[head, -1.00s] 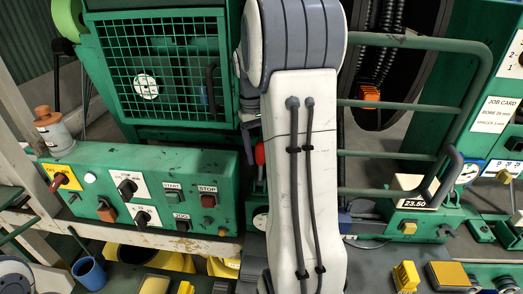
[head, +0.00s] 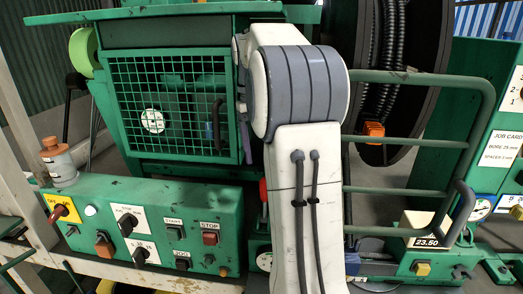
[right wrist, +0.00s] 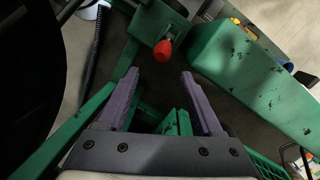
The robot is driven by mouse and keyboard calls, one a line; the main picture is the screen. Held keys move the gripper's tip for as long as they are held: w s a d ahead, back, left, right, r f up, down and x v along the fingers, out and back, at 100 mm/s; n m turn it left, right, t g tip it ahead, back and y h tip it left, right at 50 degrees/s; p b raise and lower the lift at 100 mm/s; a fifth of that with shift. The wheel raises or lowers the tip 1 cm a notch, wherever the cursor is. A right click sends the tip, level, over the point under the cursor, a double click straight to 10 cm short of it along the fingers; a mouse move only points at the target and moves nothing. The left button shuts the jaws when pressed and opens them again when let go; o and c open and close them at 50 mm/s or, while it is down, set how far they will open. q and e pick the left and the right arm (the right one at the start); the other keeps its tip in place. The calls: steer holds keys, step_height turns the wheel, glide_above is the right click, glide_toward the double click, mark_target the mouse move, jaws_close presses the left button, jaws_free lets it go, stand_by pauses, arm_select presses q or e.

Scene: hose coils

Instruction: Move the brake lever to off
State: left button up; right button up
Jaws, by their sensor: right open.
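A red knob (right wrist: 162,50) on a short stem shows in the right wrist view beside a green housing. It looks like the brake lever's end, but no label on it is readable. In the head view a small red part (head: 263,190) shows beside my white arm, which hides what is behind it. My right gripper (right wrist: 155,80) has two purple fingers, spread apart with nothing between them. The knob is beyond the fingertips, between their lines and apart from both. My left gripper is not in view.
A green control box (head: 190,210) with switches and buttons stands at the left of the head view. A mesh guard (head: 170,105) rises behind it. Green rails (head: 410,142) and a dark reel (head: 420,60) are at the right.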

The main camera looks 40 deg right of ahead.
steer(key=shift+c, duration=0.9)
steer(key=a, duration=0.1)
steer(key=n+b, duration=0.1)
steer(key=a+n, duration=0.1)
steer(key=shift+w+a+r+h+b, duration=0.3)
steer(key=shift+w+r+h+b, duration=0.05)
steer(key=shift+h, duration=0.05)
jaws_close()
steer(key=a+r+n+h+b, duration=0.25)
steer(key=a+r+n, duration=0.2)
steer(key=a, duration=0.35)
steer(key=s+d+f+p, duration=0.1)
steer(key=s+d+f, duration=0.1)
steer(key=d+f, duration=0.5)
steer(key=shift+f+n, duration=0.45)
steer(key=shift+f, duration=1.3)
steer(key=shift+s, duration=0.1)
